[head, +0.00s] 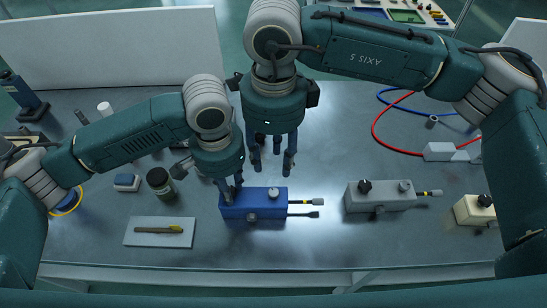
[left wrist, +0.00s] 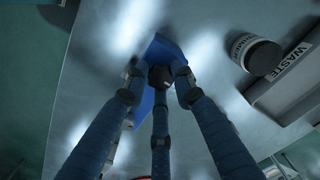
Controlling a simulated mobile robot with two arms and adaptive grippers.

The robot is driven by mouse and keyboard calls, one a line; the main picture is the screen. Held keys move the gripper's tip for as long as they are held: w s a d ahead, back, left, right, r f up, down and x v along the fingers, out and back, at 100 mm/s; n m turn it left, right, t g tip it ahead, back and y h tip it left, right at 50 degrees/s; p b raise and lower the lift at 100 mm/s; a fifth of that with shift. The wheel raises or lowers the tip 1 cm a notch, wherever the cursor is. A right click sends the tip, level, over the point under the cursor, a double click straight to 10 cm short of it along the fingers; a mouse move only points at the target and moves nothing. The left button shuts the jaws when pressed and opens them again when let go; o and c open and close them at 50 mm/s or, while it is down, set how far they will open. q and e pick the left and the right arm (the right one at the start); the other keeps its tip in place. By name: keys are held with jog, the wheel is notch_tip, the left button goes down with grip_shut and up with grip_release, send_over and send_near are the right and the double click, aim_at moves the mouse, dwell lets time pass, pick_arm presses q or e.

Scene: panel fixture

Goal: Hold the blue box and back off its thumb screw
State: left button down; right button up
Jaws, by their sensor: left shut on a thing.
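The blue box (head: 268,207) lies on the table, with a silver knob (head: 273,192) on top, a round knob (head: 251,217) on its front and two stems at its right end. My left gripper (head: 231,195) is at the box's left end, pointing down. In the left wrist view its three fingers close around a black knob (left wrist: 160,77) on the blue box (left wrist: 163,50). That knob is hidden in the head view. I cannot tell which knob is the thumb screw. My right gripper (head: 271,168) hangs behind the box, fingers spread and empty.
A grey box (head: 395,201) with similar knobs stands to the right, and a cream box (head: 472,211) beyond it. A dark jar (head: 160,183) and a white tray (head: 135,233) with a pen-like item (head: 160,229) are left. The table front is clear.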

aim_at(273, 191)
notch_tip(273, 191, down, 12)
jog(key=m, duration=1)
dwell(0.3)
grip_shut()
